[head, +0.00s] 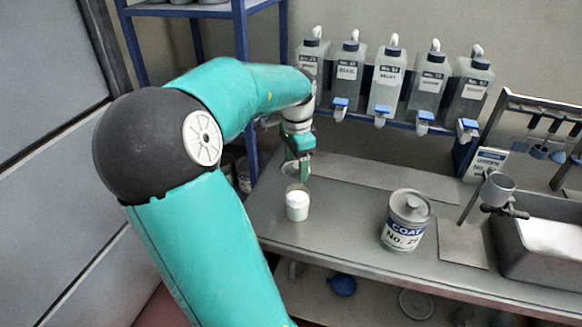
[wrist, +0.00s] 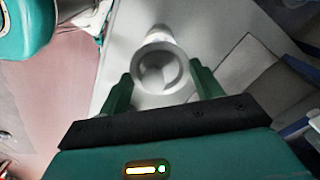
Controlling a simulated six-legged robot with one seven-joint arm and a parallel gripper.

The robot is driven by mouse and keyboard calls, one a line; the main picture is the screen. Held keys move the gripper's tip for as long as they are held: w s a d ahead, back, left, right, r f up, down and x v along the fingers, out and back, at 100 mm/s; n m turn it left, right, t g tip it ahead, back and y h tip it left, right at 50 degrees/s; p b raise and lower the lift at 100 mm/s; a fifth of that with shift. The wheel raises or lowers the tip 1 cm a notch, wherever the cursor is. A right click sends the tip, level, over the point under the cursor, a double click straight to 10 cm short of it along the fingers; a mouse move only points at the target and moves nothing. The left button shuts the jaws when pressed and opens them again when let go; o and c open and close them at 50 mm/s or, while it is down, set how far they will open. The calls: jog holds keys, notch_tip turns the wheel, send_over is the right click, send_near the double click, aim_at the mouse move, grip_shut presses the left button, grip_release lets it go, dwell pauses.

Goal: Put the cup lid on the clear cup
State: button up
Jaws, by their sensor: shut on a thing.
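The clear cup (head: 297,204), with white contents, stands upright near the left end of the grey bench. My gripper (head: 299,172) is over the cup, its fingers pointing down. In the wrist view my gripper (wrist: 160,71) has a finger on each side of a pale round rim, which I take for the cup lid (wrist: 138,84). In the head view the lid (head: 288,168) is only a faint, see-through outline at the fingers. White of the cup (wrist: 157,36) shows behind the lid in the wrist view. I cannot tell whether lid and cup touch.
A can labelled COAT (head: 405,222) stands to the right of the cup. Several labelled dispenser bottles (head: 388,80) line a shelf behind. A metal sink (head: 545,235) and a small grey cup on a stand (head: 497,188) are at the right. Bench between cup and can is clear.

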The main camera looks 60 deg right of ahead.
jog(key=shift+s+d+f, duration=0.2)
jog(key=shift+s+f, duration=0.15)
jog(key=shift+f, duration=0.05)
jog(key=shift+a+f, duration=0.1)
jog(key=shift+f, duration=0.25)
jog(key=shift+s+f, duration=0.1)
jog(key=shift+f, duration=2.4)
jog(key=shift+f, duration=0.5)
jog(key=o, duration=1.2)
jog(key=shift+o, duration=0.2)
